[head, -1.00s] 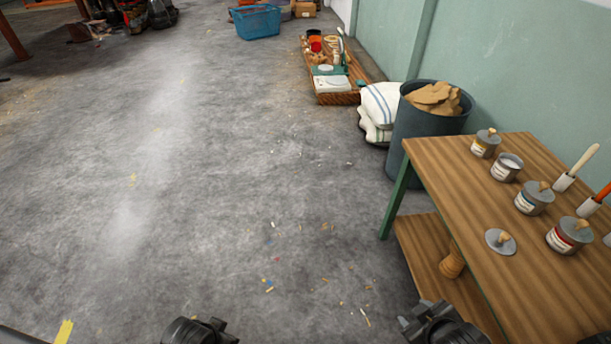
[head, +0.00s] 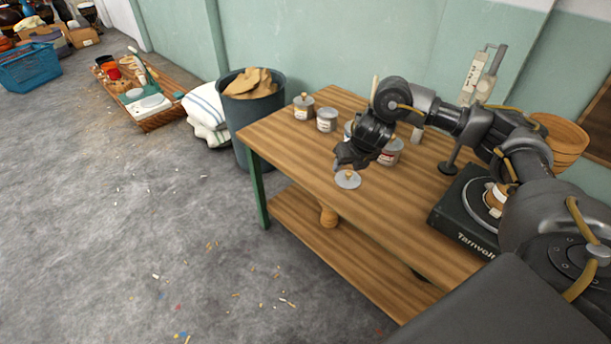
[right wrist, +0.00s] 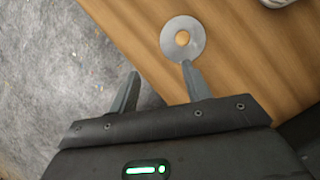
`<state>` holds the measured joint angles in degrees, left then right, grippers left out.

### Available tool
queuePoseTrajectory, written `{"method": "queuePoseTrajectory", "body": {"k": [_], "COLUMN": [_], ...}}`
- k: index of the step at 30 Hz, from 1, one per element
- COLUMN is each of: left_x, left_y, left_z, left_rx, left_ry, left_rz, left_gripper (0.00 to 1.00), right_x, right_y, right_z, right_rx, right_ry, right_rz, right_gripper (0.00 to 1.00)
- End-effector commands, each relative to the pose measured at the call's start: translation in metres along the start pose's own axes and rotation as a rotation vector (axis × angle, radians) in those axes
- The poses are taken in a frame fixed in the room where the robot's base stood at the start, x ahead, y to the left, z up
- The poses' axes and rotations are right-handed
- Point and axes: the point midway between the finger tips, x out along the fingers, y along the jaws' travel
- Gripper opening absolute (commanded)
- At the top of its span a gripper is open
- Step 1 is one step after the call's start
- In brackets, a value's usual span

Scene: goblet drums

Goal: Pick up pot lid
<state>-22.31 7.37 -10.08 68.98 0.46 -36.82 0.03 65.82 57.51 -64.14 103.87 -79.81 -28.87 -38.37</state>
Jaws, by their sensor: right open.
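The pot lid (head: 347,179) is a small grey disc with a wooden knob, lying flat on the wooden table near its left edge. It also shows in the right wrist view as a grey disc (right wrist: 183,38) with the knob at its centre. My right gripper (head: 342,159) is close to the lid. In the right wrist view my gripper (right wrist: 160,72) is open and empty. Its right finger tip reaches the near rim of the lid in the picture; I cannot tell if they touch. The lid is not between the fingers. My left gripper is not in view.
Several grey pots stand on the table, among them one at the back left (head: 303,107) and one (head: 389,152) beside my right gripper. A dark boxed device (head: 466,210) stands at the right. A dark bin (head: 252,115) stands behind the table.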

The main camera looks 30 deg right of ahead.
Motion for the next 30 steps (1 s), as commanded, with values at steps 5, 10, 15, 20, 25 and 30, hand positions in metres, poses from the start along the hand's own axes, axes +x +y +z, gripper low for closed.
{"method": "queuePoseTrajectory", "body": {"k": [5,10,15,20,25,30], "left_x": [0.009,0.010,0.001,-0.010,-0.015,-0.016], "left_y": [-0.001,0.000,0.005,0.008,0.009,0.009], "left_z": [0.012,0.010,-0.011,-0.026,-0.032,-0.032], "left_rx": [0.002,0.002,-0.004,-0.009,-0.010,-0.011], "left_ry": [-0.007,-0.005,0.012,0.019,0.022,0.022], "left_rz": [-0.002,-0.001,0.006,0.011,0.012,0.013], "left_gripper": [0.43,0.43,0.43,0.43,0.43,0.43], "right_x": [-0.017,-0.015,0.004,0.025,0.037,0.041], "right_y": [-0.034,-0.037,-0.037,-0.038,-0.039,-0.039], "right_z": [0.009,0.009,0.007,0.007,0.007,0.007], "right_rx": [-0.019,-0.022,-0.020,-0.019,-0.021,-0.020], "right_ry": [0.030,0.035,0.036,0.036,0.033,0.033], "right_rz": [-0.060,-0.065,-0.065,-0.064,-0.064,-0.064], "right_gripper": [0.48,0.48,0.48,0.48,0.48,0.48]}}
